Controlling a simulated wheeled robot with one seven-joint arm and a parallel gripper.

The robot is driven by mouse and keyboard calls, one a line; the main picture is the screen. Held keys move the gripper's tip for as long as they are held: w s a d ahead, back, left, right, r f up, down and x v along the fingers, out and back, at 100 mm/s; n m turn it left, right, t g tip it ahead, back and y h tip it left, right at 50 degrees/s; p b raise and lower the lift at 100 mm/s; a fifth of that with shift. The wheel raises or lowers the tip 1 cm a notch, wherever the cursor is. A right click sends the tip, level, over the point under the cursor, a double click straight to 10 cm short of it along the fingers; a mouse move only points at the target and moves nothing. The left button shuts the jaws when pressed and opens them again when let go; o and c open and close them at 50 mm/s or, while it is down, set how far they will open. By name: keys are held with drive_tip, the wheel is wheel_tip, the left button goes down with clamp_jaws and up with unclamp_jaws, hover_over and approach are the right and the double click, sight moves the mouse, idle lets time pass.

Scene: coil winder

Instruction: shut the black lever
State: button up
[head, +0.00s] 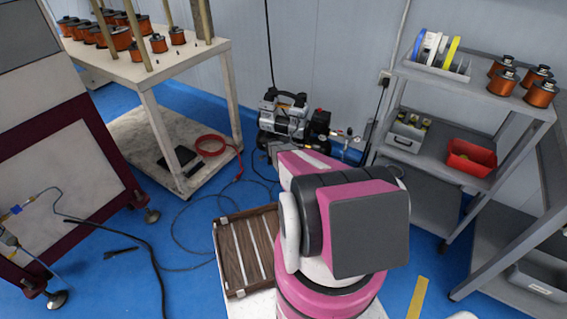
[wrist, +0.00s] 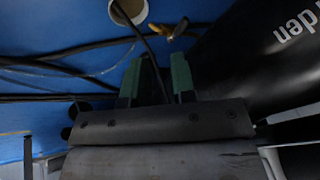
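No black lever can be picked out for certain. In the wrist view a small brass-coloured fitting (wrist: 170,32) lies just beyond my fingertips, and a thin dark curved piece (wrist: 150,45) runs toward the gap between them; I cannot tell whether it is a hose or a lever. My gripper (wrist: 160,62) has two green-tipped fingers standing apart, with nothing clearly held between them. In the head view my pink and black arm hides my gripper. The compressor (head: 290,120) stands on the floor by the wall, partly hidden behind my arm.
A large black cylinder with pale lettering (wrist: 285,50) lies close to the right of my fingers. Dark cables (wrist: 60,70) cross the blue floor. A grey shelf (head: 480,88) stands right, a coil table (head: 150,70) left, and a wooden slatted crate (head: 240,250) beside my arm.

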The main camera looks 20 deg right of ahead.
drive_tip(key=w+a+f+n+h, duration=0.25)
drive_tip(key=n+h, duration=0.25)
drive_tip(key=n, duration=0.7)
drive_tip(key=w+a+f+n+h, duration=0.1)
drive_tip(key=a+f+n+h, duration=0.3)
drive_tip(key=n, duration=0.8)
drive_tip(key=shift+h, duration=0.8)
drive_tip(key=x, duration=0.6)
drive_tip(key=r+x, duration=0.1)
drive_tip(key=x, duration=0.3)
drive_tip(key=shift+d, duration=0.15)
clamp_jaws()
